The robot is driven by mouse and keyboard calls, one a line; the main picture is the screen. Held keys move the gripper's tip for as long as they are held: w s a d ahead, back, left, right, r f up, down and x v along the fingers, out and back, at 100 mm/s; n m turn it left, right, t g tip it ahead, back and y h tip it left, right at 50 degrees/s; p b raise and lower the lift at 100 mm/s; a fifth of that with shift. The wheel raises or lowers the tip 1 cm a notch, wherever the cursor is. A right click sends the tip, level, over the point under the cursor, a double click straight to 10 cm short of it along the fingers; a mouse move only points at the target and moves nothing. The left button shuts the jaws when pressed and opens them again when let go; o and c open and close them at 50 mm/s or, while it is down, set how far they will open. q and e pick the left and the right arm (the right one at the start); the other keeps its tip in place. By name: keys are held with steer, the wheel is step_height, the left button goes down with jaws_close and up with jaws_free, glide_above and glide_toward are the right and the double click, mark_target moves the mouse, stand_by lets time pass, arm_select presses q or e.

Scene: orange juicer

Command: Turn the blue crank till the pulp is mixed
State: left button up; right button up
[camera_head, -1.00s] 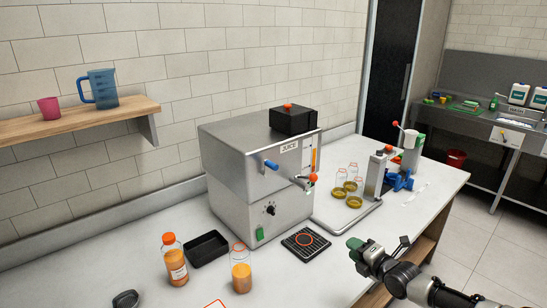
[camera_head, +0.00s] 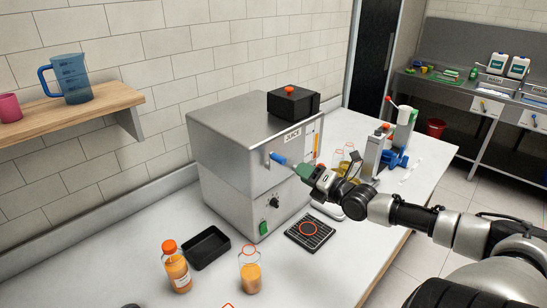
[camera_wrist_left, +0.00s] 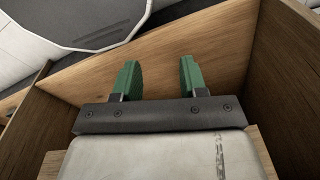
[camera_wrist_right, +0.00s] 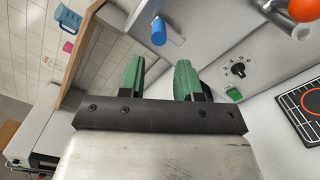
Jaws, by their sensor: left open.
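The juicer (camera_head: 235,150) is a steel box with a label reading JUICE on the counter. Its blue crank (camera_head: 278,158) sticks out of the front face. My right gripper (camera_head: 302,171) is just in front of the crank, green fingertips close to its end. In the right wrist view the blue crank (camera_wrist_right: 158,32) shows beyond and between the parted fingers (camera_wrist_right: 160,78), which hold nothing. Whether a finger touches the crank is unclear. My left gripper (camera_wrist_left: 156,78) is open and empty, facing wooden panels; it is outside the head view. The pulp itself cannot be made out.
A black tray (camera_head: 206,247), an orange bottle (camera_head: 177,268) and a glass jar of juice (camera_head: 250,272) stand in front of the juicer. A black drip grid (camera_head: 311,232) lies near its front. A dark knob (camera_head: 273,202) is below the crank. Blue jug (camera_head: 68,78) is on the shelf.

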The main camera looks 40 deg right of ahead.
mark_target(280, 160)
steer(key=shift+w+r, duration=0.2)
steer(key=shift+w, duration=0.55)
arm_select(q)
steer(key=shift+s+f+b, duration=0.9)
steer(key=shift+s+f, duration=0.05)
steer(key=shift+s, duration=0.05)
arm_select(e)
steer(key=shift+w+a+f, duration=0.1)
steer(key=shift+w+a, duration=0.1)
steer(key=shift+w, duration=1.85)
steer(key=shift+w+a, duration=0.2)
steer(key=shift+w, duration=1.8)
jaws_close()
